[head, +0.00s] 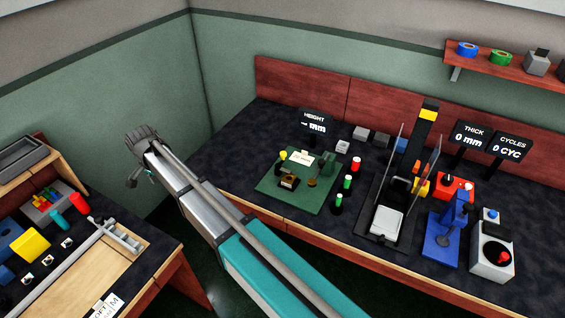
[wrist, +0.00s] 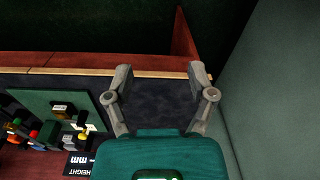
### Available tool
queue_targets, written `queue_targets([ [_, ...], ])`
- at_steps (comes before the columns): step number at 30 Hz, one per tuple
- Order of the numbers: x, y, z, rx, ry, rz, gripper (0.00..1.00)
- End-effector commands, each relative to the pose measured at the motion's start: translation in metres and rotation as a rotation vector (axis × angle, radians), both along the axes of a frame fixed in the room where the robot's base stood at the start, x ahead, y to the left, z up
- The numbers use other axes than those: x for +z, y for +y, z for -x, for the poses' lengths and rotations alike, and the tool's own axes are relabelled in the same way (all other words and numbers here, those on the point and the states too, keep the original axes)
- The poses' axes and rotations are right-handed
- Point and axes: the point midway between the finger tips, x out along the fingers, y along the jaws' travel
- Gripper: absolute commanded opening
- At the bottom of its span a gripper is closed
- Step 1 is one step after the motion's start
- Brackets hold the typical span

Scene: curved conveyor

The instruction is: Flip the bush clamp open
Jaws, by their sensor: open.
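A green fixture plate (head: 268,187) lies on the dark bench top. It carries a small black block with a brass-coloured part (head: 289,181), a yellow knob (head: 283,156), a white label and a green upright (head: 326,163). I cannot tell for certain which part is the bush clamp, or whether it is shut. In the wrist view the plate (wrist: 38,100) is at the left, with the block (wrist: 62,108) and yellow knob (wrist: 83,118) on it. My gripper (wrist: 160,76) is open and empty, over bare bench beside the plate, not touching it.
A height display (head: 313,122) stands behind the plate. A wall (wrist: 275,90) rises close to my gripper's right side. The bench between is clear.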

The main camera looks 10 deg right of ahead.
Motion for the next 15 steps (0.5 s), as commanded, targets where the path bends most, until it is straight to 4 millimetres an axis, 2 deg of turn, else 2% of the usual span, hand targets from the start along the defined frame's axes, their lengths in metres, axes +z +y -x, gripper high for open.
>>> queue_targets([
  [1, 0.0, -0.001, 0.0, -0.003, 0.0, -0.001, 0.54],
  [2, 0.0, -0.002, -0.001, -0.005, 0.0, -0.002, 0.48],
  [9, -0.003, -0.021, -0.01, -0.07, 0.002, -0.03, 0.04],
  [10, -0.003, -0.024, -0.012, -0.084, 0.003, -0.035, 0.0],
  [15, -0.007, -0.055, -0.026, -0.191, 0.008, -0.082, 0.0],
])
